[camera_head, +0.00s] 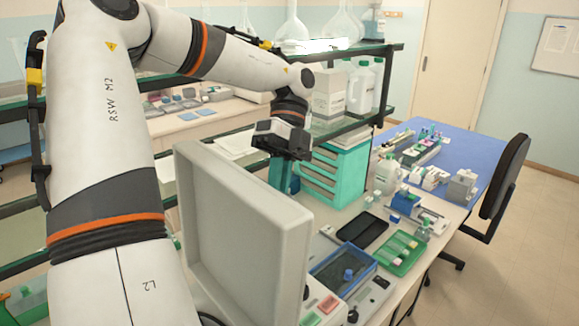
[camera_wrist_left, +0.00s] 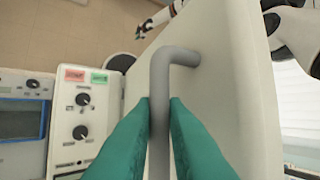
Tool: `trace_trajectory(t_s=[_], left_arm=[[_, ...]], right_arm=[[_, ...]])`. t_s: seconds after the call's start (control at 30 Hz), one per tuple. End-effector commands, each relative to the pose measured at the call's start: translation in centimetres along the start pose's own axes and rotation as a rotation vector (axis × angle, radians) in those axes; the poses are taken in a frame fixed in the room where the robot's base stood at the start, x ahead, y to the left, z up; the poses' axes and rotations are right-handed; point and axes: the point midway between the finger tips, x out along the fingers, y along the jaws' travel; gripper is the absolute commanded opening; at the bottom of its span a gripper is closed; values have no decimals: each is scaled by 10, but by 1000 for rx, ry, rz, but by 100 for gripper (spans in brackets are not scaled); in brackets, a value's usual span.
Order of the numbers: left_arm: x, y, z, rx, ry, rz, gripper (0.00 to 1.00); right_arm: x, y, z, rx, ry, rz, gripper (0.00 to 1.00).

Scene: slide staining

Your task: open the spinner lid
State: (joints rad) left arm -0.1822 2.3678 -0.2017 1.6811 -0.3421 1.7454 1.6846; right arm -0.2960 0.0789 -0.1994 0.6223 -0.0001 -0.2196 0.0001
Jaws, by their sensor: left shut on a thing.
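The spinner lid (camera_head: 240,235) is a large pale beige panel. In the head view it stands raised, nearly upright, on the bench. In the left wrist view the lid (camera_wrist_left: 220,70) fills the right half, with a bent grey bar handle (camera_wrist_left: 175,57) on its face. My left gripper (camera_wrist_left: 159,102) has its teal fingers shut on the handle, one on each side. In the head view the left gripper (camera_head: 283,175) is just behind the lid's far edge. The spinner's front panel (camera_wrist_left: 82,115) has knobs and red and green labels. The lid hides the spinner's inside. My right gripper (camera_wrist_left: 140,33) shows small at the top.
A blue-framed tray (camera_head: 343,268), a black flat device (camera_head: 358,229) and a green tray (camera_head: 400,252) lie to the right of the spinner. A teal drawer cabinet (camera_head: 335,172) and a shelf stand behind. A chair (camera_head: 500,185) stands at the right by the blue table.

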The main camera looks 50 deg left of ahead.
Motion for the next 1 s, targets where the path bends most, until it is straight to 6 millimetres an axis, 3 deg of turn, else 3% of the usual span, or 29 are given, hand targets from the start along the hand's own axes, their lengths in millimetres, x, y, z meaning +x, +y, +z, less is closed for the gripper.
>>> trace_trajectory(t_s=[0.13, 0.47, 0.5, 0.6, 1.0], left_arm=[[6, 2, -4, -8, 1, -14, 0], [6, 2, -4, -9, 2, -14, 0], [6, 2, -4, -9, 2, -14, 17], [5, 2, -3, -8, 2, -13, 34], [-2, -3, -1, -6, 1, -6, 34]], right_arm=[[1, 0, -10, -1, 14, 0, 36], [1, 0, -10, -2, 15, -1, 36], [1, -1, -9, -2, 14, -1, 36], [1, -1, -9, -2, 14, -1, 36], [0, -1, -3, -2, 5, -2, 36]])
